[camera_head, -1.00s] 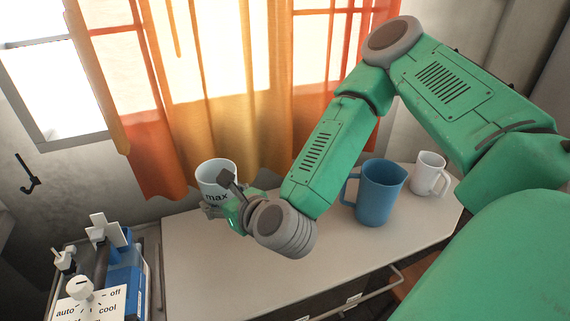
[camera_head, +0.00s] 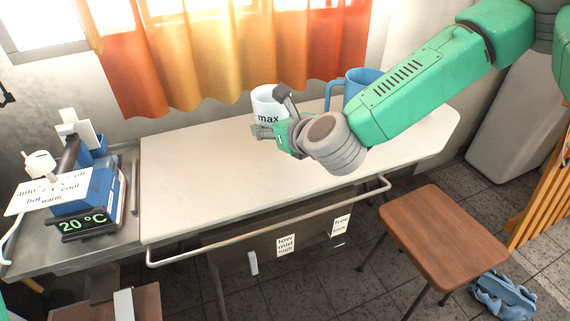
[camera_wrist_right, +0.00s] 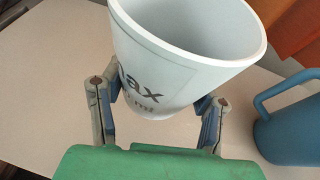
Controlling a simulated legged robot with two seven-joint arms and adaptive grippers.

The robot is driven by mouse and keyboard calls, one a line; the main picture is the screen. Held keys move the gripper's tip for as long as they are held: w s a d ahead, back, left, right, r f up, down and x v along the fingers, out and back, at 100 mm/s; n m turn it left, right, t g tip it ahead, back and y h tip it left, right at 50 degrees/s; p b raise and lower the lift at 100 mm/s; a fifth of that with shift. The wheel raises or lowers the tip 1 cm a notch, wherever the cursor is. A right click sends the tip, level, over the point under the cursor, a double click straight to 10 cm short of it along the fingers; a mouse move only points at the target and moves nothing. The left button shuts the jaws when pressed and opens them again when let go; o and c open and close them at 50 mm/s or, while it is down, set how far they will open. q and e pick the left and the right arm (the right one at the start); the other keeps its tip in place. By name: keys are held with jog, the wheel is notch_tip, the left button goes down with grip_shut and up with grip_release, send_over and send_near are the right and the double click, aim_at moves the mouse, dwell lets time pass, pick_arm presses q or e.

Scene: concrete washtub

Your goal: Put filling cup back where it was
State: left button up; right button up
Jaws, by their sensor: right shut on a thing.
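My left gripper is out of view.
A blue jug (camera_head: 354,82) stands right of the cup, partly behind my right forearm; it is close in the wrist view (camera_wrist_right: 292,128). The white table (camera_head: 190,185) is clear at left. A control device (camera_head: 88,190) reading 20 °C stands further left. A brown stool (camera_head: 440,232) stands front right.

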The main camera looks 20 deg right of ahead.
aim_at(273, 162)
jog(key=f, duration=0.2)
jog(key=f+b, duration=0.1)
jog(key=f, duration=0.1)
jog(key=shift+a, duration=0.2)
notch_tip(273, 162, down, 4)
jog(key=shift+f+b, duration=0.15)
jog(key=shift+b, duration=0.6)
jog(key=shift+d, duration=0.1)
jog(key=o, duration=1.2)
